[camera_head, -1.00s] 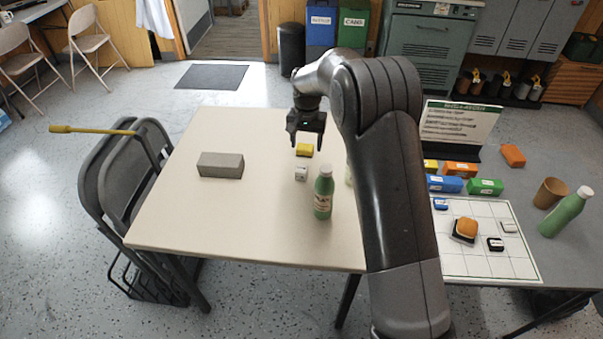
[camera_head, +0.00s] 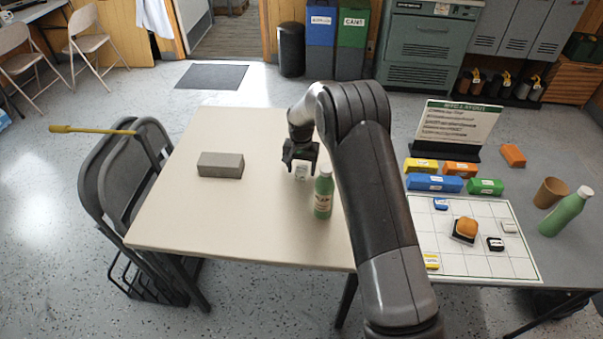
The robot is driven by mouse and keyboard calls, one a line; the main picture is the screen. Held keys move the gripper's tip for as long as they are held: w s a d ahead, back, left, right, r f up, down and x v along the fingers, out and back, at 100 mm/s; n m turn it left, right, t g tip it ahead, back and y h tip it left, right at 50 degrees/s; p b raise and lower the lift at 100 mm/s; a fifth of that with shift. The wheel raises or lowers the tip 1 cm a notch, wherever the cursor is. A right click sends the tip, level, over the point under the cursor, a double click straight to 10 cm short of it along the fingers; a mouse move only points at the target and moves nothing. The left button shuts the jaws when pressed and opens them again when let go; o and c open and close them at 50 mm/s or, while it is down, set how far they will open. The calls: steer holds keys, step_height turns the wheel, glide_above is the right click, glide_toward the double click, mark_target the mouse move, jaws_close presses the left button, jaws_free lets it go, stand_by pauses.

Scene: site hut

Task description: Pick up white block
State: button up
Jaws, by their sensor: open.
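The small white block (camera_head: 301,173) with a dark marking on its face sits on the cream table (camera_head: 220,223), left of a green bottle. My gripper (camera_head: 300,166) is open and pointing down just above or at the block in the picture. Its fingers overlap the block's upper part. I cannot tell whether the fingers are around the block or only above it. The yellow block behind it is hidden by my gripper.
A green bottle (camera_head: 323,195) stands close to the right of the white block. A grey brick (camera_head: 220,165) lies to the left. A gridded board (camera_head: 478,260) with small blocks is on the right table. The cream table's front left is clear.

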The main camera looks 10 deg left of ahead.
steer(key=shift+f, duration=0.55)
steer(key=shift+c, duration=0.3)
steer(key=shift+r, duration=0.1)
steer(key=c, duration=1)
